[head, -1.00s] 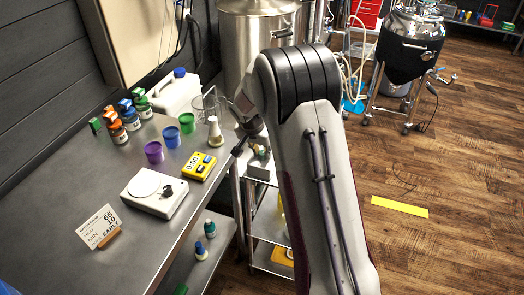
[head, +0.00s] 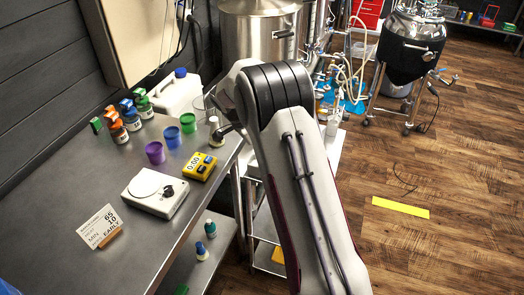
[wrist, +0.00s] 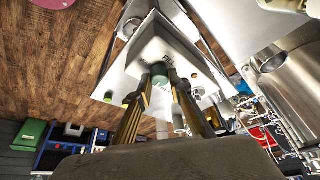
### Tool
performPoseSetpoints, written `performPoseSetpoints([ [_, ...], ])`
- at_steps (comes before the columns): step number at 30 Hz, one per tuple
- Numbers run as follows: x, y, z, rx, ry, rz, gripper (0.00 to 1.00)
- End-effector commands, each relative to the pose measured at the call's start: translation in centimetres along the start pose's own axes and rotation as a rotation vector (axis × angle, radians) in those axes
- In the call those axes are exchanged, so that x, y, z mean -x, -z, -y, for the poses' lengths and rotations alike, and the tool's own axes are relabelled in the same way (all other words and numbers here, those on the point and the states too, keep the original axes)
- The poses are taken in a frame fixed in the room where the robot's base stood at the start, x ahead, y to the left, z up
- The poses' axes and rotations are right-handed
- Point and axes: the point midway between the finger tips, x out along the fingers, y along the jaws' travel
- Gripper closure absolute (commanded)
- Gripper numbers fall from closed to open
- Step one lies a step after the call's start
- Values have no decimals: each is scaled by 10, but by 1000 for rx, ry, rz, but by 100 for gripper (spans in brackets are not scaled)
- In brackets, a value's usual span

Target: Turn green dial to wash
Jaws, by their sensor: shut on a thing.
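In the wrist view, a green dial (wrist: 160,79) stands on the face of a pale grey box (wrist: 165,49). My gripper (wrist: 162,75) has its two dark fingers closed in on either side of the dial, with the tips against it. The dial's pointer and any wash mark cannot be made out. In the head view my own arm hides the gripper and the dial.
A steel bench on the left holds a white hotplate (head: 155,192), a yellow timer (head: 199,166), a purple cup (head: 155,152) and several bottles. A steel kettle (head: 258,40) and a black-jacketed tank (head: 410,40) stand behind. The floor at right is largely clear.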

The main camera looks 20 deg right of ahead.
Motion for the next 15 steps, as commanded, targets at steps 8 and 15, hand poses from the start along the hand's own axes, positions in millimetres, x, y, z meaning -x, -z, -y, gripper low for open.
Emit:
performPoseSetpoints([
  [8, 0, -1, 0, -71, -31, 2, 100],
  [15, 0, -1, 0, -78, -33, 2, 100],
])
